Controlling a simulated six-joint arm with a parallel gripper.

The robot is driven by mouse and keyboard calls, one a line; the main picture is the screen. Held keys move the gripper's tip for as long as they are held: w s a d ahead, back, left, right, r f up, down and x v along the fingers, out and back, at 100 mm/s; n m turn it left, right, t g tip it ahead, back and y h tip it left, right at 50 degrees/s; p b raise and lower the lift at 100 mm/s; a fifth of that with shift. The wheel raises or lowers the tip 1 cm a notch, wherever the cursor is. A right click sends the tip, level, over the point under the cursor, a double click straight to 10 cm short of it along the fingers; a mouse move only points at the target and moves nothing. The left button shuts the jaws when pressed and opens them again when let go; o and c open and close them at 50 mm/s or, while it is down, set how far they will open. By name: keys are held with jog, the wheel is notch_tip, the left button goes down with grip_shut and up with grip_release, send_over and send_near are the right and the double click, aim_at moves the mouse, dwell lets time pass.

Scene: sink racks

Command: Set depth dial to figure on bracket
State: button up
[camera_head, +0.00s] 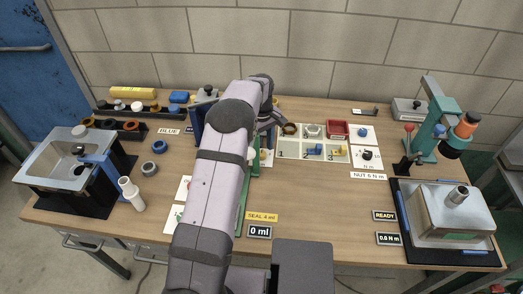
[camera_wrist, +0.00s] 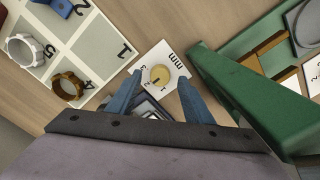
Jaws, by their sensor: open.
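The depth dial (camera_wrist: 163,73), a round brass-coloured knob with a dark mark, sits on a white card (camera_wrist: 150,58) marked "mm" with small figures in the wrist view. My gripper (camera_wrist: 160,88) is open, its blue-grey fingers to either side of the dial in the picture. I cannot tell whether they touch it. A green body (camera_wrist: 240,95), which may be a bracket or stand, rises close to the right finger; it partly shows in the head view (camera_head: 242,200) behind my arm. I cannot read a figure on it.
A white tray (camera_wrist: 105,45) with numbered compartments holds rings and blue parts; it also shows in the head view (camera_head: 290,153). A green press (camera_head: 435,125) and a grey box (camera_head: 450,215) stand right. A sink unit (camera_head: 70,165) stands left.

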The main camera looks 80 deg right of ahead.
aim_at(262, 153)
jog(key=shift+r+b, duration=0.6)
jog(key=shift+r, duration=2.3)
jog(key=m+p, duration=0.1)
jog(key=m, duration=0.5)
jog(key=shift+p, duration=0.3)
jog(key=shift+f+p, duration=1.15)
jog(key=shift+f, duration=2.55)
jog(key=c, duration=1.1)
